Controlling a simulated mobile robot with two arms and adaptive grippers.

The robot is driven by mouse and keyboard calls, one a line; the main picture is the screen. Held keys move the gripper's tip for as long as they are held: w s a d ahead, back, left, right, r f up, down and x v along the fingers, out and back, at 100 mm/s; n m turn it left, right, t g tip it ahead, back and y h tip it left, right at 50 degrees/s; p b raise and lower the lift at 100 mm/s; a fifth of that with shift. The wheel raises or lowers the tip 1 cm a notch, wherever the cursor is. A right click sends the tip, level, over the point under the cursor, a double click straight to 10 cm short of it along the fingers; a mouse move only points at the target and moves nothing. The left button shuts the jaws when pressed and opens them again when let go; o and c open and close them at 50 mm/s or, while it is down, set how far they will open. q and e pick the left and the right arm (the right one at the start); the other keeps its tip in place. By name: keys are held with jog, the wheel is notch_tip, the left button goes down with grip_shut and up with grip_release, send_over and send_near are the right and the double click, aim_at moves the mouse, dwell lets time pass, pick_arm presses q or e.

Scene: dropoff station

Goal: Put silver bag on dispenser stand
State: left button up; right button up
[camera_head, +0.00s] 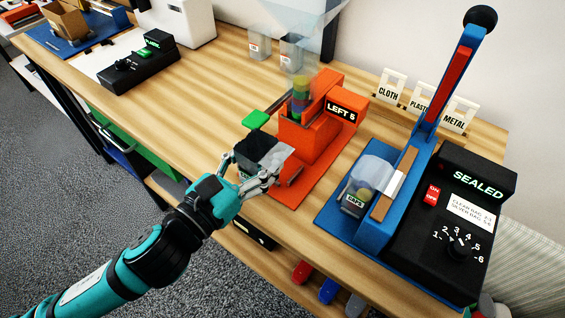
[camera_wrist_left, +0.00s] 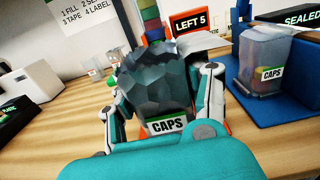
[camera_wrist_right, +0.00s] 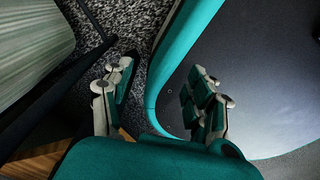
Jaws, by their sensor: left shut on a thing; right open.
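A dark grey, shiny silver bag (camera_head: 262,152) with a CAPS label (camera_wrist_left: 166,125) is between the fingers of my left gripper (camera_head: 250,174). The gripper is shut on the bag's sides and holds it upright. The bag is at the front of the orange dispenser (camera_head: 314,145) marked LEFT 5, over or beside its orange stand (camera_head: 295,188). I cannot tell whether the bag touches the stand. Colored pieces (camera_head: 300,92) show in the dispenser's clear chute. A green paddle (camera_head: 255,119) sticks out at its left. My right gripper (camera_wrist_right: 160,88) is open and empty, away from the table.
A blue and black sealer (camera_head: 450,215) reading SEALED stands on the right, with a clear CAPS bag (camera_head: 366,182) at its front. Signs for cloth, plastic and metal (camera_head: 423,93) stand behind. A black label machine (camera_head: 137,66) is at the left, with bare wooden tabletop (camera_head: 195,100) between.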

pick_arm(q)
jog(key=w+d+f, duration=0.1)
jog(key=w+d+f+p, duration=0.1)
jog(key=w, duration=0.1)
jog(key=shift+w+d, duration=0.2)
jog(key=shift+d, duration=0.1)
jog(key=shift+w+d+f, duration=0.8)
jog(key=shift+w+f, duration=0.25)
jog(key=shift+w, duration=0.05)
jog(key=shift+w+d+f, duration=0.1)
jog(key=shift+c, duration=1)
jog(key=o, duration=1.2)
jog(key=shift+f, duration=0.1)
jog(key=shift+o, duration=0.3)
pick_arm(e)
jog(key=shift+w+d+f, duration=0.45)
jog(key=shift+w+d, duration=0.15)
jog(key=shift+d, duration=0.05)
jog(key=shift+d, duration=0.25)
